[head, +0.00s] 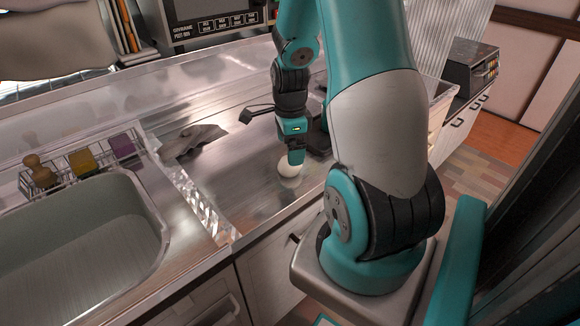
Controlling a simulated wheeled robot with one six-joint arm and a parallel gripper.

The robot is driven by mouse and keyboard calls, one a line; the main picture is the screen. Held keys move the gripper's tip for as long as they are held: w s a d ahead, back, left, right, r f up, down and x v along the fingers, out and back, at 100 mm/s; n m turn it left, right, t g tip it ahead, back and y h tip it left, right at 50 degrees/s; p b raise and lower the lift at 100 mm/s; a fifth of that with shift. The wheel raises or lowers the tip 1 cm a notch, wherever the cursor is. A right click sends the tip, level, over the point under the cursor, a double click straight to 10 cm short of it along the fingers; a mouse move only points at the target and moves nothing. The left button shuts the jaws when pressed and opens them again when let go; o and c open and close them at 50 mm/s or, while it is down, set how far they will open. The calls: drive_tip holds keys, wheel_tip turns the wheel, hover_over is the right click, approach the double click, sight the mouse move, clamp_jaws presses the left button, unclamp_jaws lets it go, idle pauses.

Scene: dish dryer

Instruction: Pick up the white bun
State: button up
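The white bun (289,168) is a small, pale round thing on the metal counter (245,185), right of the sink. My gripper (295,156) points down right over the bun, and its lower end overlaps the bun's top in the head view. The fingers are small and seen from one side, so I cannot tell whether they are open or shut, or whether they touch the bun. The bun's upper part is hidden by the gripper.
A sink (85,240) lies at left, with a rack holding a purple sponge (122,146) and a yellow sponge (82,161) behind it. A crumpled grey cloth (193,140) lies behind the bun to the left. A clear ridged strip (195,195) runs beside the sink.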

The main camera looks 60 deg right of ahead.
sight(287, 171)
drive_tip(key=f, duration=0.6)
drive_tip(key=shift+w+d+f, duration=0.1)
drive_tip(key=shift+w+f, duration=0.1)
drive_tip(key=shift+c, duration=0.4)
drive_tip(key=c, duration=0.9)
